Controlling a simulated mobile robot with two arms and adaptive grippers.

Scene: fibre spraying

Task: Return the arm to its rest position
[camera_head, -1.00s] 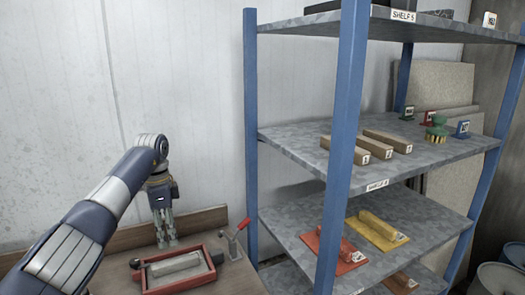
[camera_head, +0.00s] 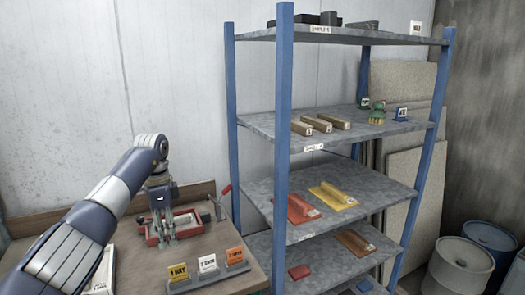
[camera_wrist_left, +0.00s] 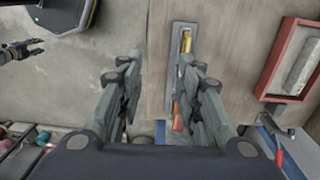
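My left arm comes in from the left in the head view, bent at the elbow. Its gripper (camera_head: 163,238) points down over the workbench (camera_head: 130,262), in front of a red tray (camera_head: 185,236). In the left wrist view the left gripper (camera_wrist_left: 160,82) has its fingers well apart with nothing between them. The tray (camera_wrist_left: 268,80) lies to the right of the fingers there. My right gripper (camera_wrist_left: 24,50) shows small at the far left of the left wrist view, its fingers seemingly apart and empty. It is outside the head view.
A holder with several coloured cards (camera_head: 208,273) stands at the bench front. A blue-posted shelf rack (camera_head: 282,120) with wooden blocks and red and yellow floats stands right of the bench. Barrels (camera_head: 460,268) stand at the lower right. Bare floor (camera_wrist_left: 70,85) shows beside the bench.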

